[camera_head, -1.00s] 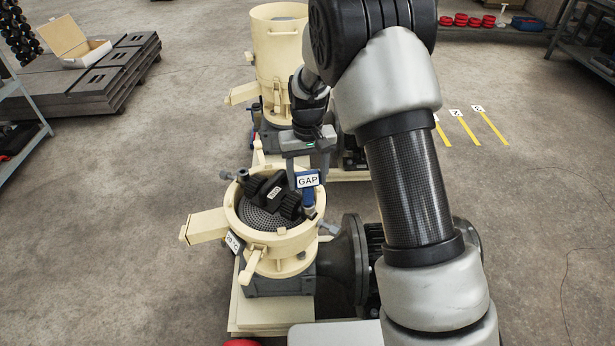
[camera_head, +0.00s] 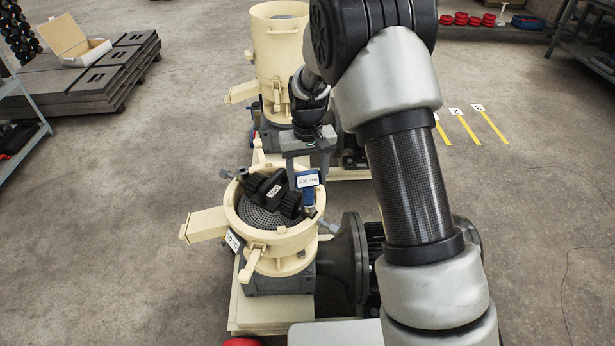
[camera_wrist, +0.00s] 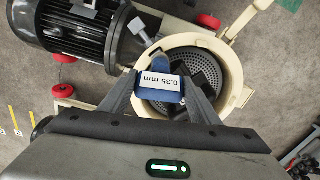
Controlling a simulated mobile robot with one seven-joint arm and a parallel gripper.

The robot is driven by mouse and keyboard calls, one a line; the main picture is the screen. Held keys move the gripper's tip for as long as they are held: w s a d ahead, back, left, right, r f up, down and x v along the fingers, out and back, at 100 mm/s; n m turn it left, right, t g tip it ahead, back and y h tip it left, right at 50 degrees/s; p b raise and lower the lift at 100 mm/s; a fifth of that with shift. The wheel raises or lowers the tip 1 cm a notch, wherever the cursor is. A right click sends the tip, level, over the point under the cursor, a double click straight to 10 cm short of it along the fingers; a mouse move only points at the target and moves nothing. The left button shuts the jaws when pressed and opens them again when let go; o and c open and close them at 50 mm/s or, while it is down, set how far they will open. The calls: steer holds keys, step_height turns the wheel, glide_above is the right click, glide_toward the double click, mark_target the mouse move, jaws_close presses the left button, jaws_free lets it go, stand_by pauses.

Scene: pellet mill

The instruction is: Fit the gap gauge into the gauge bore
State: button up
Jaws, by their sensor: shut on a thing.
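The gap gauge (camera_head: 306,180) is a blue block with a white label, reading 0.35 mm in the wrist view (camera_wrist: 163,84). My gripper (camera_head: 304,172) is shut on it from above, and the gauge hangs upright at the right side of the open mill chamber. A metallic lower part (camera_head: 309,208) shows under the blue block, close to the black roller assembly (camera_head: 273,190). In the wrist view the gauge sits between both fingers, over the perforated die. I cannot make out the gauge bore; whether the gauge tip touches or enters anything is hidden.
The cream mill ring (camera_head: 282,240) surrounds the die (camera_head: 262,219), with a chute (camera_head: 205,225) at left and small handles on its rim. A motor (camera_wrist: 85,30) adjoins the mill. A second, taller cream mill (camera_head: 280,50) stands behind. Open floor lies to the left.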

stand_by(0.4)
steer(key=o, duration=2.1)
steer(key=shift+r+p, duration=2.3)
steer(key=shift+r, duration=1.2)
